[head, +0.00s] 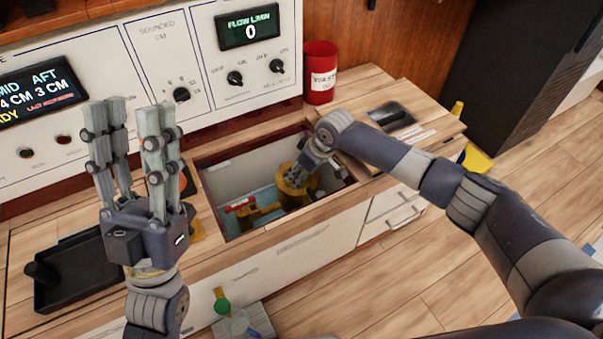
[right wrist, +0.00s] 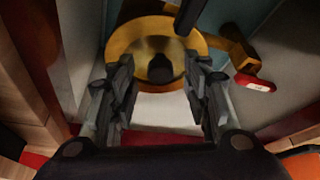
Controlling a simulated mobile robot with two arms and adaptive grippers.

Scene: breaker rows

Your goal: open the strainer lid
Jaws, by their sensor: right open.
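The brass strainer (head: 296,193) sits low inside the open recess in the counter. In the right wrist view its round brass top (right wrist: 122,42) shows as a ring with a darker brass middle and a dark shape in it; I cannot tell whether this is lid or interior. My right gripper (right wrist: 160,80) reaches down into the recess, open, its two fingers apart at the near side of the brass ring. I cannot tell whether they touch it. My left gripper (head: 136,115) is open and empty, fingers pointing up, left of the recess.
A red-handled valve (head: 240,204) on a brass pipe lies left of the strainer and also shows in the right wrist view (right wrist: 255,83). The recess walls are close around. A red can (head: 320,75) stands behind, and a black tray (head: 75,270) lies at left.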

